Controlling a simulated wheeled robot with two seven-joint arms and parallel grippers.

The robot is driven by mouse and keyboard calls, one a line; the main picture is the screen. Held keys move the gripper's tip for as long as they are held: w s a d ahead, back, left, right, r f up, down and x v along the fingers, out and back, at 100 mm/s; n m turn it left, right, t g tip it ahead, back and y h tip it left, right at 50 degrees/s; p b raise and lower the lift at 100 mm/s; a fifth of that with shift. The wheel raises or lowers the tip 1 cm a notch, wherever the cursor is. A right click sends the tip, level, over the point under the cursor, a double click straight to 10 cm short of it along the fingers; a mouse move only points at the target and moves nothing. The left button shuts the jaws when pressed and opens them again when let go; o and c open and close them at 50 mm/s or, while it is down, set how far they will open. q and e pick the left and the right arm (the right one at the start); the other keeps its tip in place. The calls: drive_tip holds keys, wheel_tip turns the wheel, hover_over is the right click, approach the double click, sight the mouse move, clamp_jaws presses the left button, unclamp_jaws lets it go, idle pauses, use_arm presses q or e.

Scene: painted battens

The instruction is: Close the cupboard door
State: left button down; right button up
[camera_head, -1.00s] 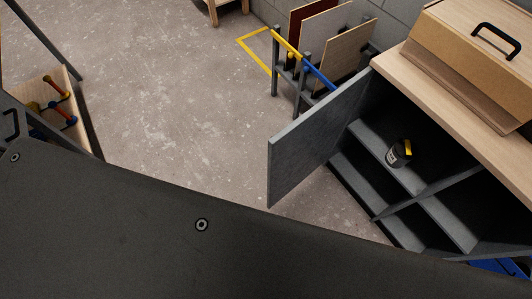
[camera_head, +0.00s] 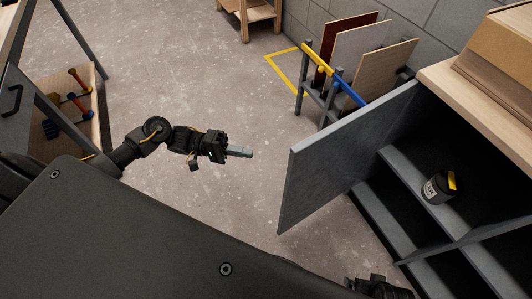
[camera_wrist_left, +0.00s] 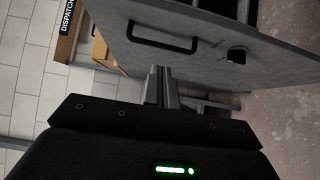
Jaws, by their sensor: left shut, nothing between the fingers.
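The grey cupboard door (camera_head: 335,155) stands open in the head view, swung out to the left of the cupboard (camera_head: 440,250). My left gripper (camera_head: 243,152) is shut and empty, left of the door's free edge with a visible gap. The left wrist view shows a grey panel (camera_wrist_left: 205,75), apparently the door's outer face, with a black handle (camera_wrist_left: 162,38) and a small lock (camera_wrist_left: 236,54). The shut left fingertips (camera_wrist_left: 160,72) show just below the handle in that picture; contact cannot be told. Only part of my right arm shows at the bottom edge; its fingers are hidden.
A black jar with a yellow mark (camera_head: 438,187) stands on a cupboard shelf. A rack with upright panels (camera_head: 330,85) stands behind the door. A box (camera_head: 500,50) sits on the cupboard top. Floor between my left gripper and the rack is clear.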

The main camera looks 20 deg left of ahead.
use_arm(q)
drive_tip(key=d, duration=1.2)
drive_tip(key=shift+s+d, duration=0.2)
drive_tip(key=shift+d, duration=0.1)
use_arm(e)
drive_tip(key=shift+s+f, duration=0.1)
drive_tip(key=shift+f, duration=0.3)
drive_tip(key=shift+r, duration=0.2)
